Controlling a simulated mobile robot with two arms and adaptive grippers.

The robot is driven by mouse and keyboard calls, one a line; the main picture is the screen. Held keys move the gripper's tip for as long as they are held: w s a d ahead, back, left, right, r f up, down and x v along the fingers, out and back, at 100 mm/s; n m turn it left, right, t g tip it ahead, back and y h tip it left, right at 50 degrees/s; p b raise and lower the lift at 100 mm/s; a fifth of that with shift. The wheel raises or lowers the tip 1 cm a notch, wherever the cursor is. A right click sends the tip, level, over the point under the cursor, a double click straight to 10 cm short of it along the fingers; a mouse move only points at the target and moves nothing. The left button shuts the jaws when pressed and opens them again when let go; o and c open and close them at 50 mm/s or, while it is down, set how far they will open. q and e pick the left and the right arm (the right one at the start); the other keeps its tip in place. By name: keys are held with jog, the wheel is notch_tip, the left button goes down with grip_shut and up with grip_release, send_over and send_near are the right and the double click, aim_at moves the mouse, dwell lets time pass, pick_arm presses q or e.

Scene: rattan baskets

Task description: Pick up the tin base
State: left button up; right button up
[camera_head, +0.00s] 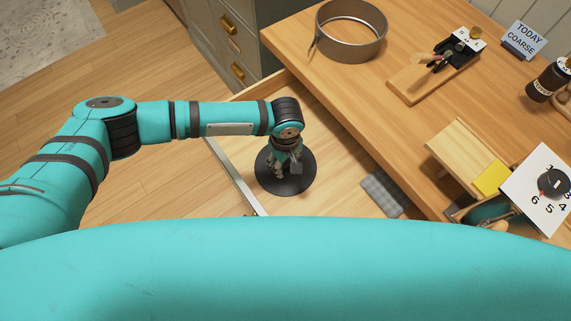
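The tin base (268,181) is a dark, flat round disc lying in the open drawer. My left gripper (284,172) points down over the disc and hides part of its middle. From this height I cannot tell whether the fingers touch the disc or how far apart they are. A grey metal tin ring (351,47) stands on the worktop above the drawer. My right gripper does not show clearly.
The pale drawer (330,158) is pulled out, with its metal-edged side at the left. A grey ribbed piece (382,190) lies by the worktop edge. The worktop (400,115) holds a wooden board (408,84), a "TODAY COARSE" sign (524,40), a dark jar (549,82) and a dial card (540,175).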

pick_arm(q)
grip_shut()
